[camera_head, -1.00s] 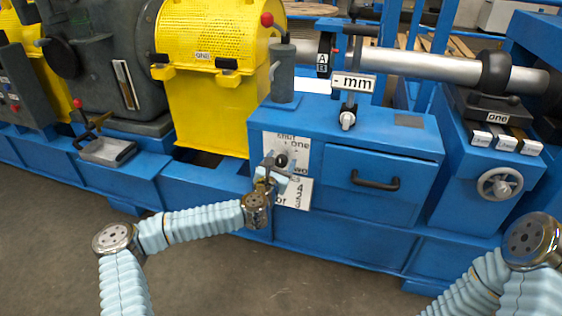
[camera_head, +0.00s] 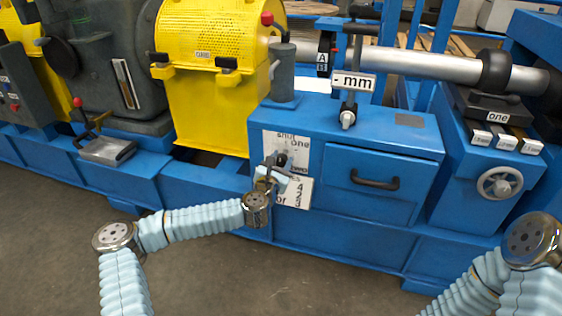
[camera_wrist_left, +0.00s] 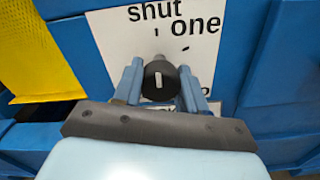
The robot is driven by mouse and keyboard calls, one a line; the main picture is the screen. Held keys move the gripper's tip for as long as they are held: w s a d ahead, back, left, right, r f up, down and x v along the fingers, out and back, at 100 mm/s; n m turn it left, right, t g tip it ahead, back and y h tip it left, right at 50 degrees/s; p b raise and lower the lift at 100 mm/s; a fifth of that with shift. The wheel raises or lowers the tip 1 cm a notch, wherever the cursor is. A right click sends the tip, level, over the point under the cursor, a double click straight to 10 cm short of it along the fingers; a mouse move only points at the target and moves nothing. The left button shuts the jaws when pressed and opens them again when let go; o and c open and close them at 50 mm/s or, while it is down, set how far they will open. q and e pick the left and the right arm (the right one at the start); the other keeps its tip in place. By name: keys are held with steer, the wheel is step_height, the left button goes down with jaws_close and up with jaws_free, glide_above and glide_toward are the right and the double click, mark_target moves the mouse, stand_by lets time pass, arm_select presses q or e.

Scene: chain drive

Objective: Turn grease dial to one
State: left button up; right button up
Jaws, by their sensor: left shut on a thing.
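The grease dial is a round black knob with a white mark (camera_wrist_left: 160,81), on a white plate (camera_wrist_left: 112,42) lettered "shut" and "one". In the wrist view "shut" is at upper left of the knob and "one" at upper right. The white mark stands about upright. My left gripper (camera_wrist_left: 162,88) has a blue finger on each side of the knob and is shut on it. In the head view the left gripper (camera_head: 279,162) covers most of the dial against the plate (camera_head: 271,138). My right gripper is outside the frames.
The plate is on a blue cabinet (camera_head: 330,215) with a drawer handle (camera_head: 375,182) to the right. A lower label plate (camera_head: 303,194) is just under the gripper. A yellow guard (camera_head: 212,115) stands left. The floor in front is clear.

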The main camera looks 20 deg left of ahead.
arm_select(q)
steer(key=shift+r, duration=0.15)
steer(key=m, duration=0.3)
steer(key=shift+b, duration=0.3)
steer(key=m+b, duration=0.1)
steer(key=m, duration=0.3)
steer(key=shift+d, duration=0.15)
steer(key=m+b, duration=0.3)
steer(key=m, duration=0.2)
steer(key=shift+m, duration=0.4)
steer(key=shift+d+m, duration=0.1)
steer(key=shift+m, duration=0.2)
steer(key=o, duration=0.9)
steer(key=shift+d, duration=0.1)
steer(key=shift+o, duration=0.8)
steer(key=shift+f+b, duration=0.2)
steer(key=shift+b, duration=0.1)
